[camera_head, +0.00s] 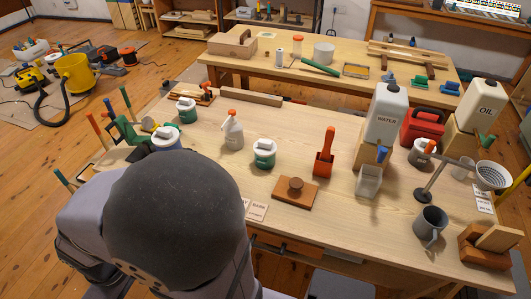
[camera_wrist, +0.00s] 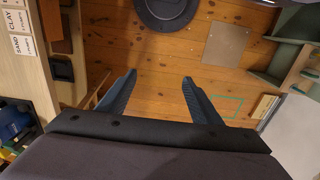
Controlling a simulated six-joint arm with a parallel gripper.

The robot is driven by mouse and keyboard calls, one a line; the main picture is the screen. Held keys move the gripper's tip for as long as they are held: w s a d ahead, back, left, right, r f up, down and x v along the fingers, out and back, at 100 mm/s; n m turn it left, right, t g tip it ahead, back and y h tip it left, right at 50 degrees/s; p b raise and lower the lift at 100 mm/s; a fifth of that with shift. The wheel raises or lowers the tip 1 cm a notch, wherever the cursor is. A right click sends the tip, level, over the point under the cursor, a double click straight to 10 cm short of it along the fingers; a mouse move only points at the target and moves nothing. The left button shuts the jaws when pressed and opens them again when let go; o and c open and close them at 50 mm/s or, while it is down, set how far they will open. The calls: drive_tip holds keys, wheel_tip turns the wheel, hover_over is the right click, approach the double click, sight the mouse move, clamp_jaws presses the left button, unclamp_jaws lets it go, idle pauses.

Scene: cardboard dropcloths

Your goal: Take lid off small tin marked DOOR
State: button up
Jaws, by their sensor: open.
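Several small tins with white lids stand on the near workbench (camera_head: 330,225) in the head view. My gripper (camera_wrist: 159,96) is open and empty in the wrist view, over the wooden floor and away from the tins. It is not visible in the head view.
A white spray bottle (camera_head: 232,132), a red-handled scoop (camera_head: 324,155) and a wooden block with a knob (camera_head: 296,190) stand near the middle tin. WATER (camera_head: 386,112) and OIL (camera_head: 480,105) containers rise at the right. My arm covers the bench's front left.

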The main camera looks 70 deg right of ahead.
drive_tip(key=o, duration=0.7)
